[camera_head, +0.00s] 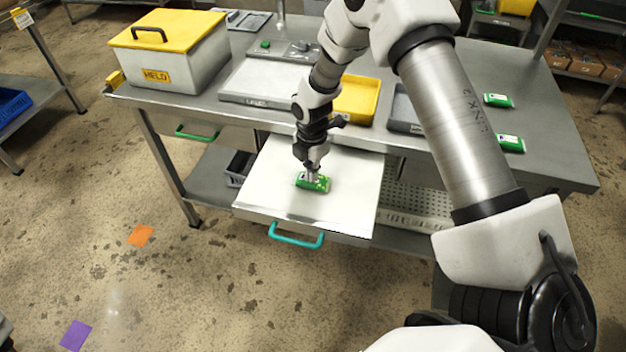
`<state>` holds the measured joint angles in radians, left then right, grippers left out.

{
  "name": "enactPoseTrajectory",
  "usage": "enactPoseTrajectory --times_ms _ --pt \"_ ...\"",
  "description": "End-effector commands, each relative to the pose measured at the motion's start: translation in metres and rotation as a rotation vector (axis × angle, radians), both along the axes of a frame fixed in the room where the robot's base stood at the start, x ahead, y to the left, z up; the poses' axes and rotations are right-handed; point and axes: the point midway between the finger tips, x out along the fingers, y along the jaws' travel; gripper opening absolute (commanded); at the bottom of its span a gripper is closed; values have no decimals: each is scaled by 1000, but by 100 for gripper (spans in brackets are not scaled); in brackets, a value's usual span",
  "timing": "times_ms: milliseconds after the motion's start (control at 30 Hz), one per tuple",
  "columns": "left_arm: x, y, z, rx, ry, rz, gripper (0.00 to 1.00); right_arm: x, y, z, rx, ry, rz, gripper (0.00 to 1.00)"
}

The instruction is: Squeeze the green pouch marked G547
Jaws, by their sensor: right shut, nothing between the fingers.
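A green pouch (319,185) with a white patch lies flat on a white pull-out board (262,185) at the front of the steel table. My right gripper (311,173) points down at this pouch with its fingers shut and nothing held between them. The fingertips are at the pouch's top; I cannot tell whether they touch it. Two more green pouches lie on the table at the right, one farther back (498,100) and one nearer (511,143). The code on each pouch is too small to read. My left gripper is not in view.
A grey box with a yellow lid, marked HELD (190,70), stands at the table's left. A yellow tray (358,98) and a grey tray (403,112) sit behind the board. The board has a teal handle (296,238) in front. The right tabletop is mostly clear.

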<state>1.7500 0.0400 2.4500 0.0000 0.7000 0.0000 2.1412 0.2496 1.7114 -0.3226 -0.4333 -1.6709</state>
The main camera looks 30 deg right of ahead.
Motion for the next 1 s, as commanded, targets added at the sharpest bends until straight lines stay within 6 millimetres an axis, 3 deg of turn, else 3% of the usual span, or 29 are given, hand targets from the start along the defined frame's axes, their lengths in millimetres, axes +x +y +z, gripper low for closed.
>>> enactPoseTrajectory --times_ms 467,1000 --pt "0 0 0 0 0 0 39 -4 0 -4 1 11 0 0" --pt "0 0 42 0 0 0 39 -2 0 49 0 4 0 0"
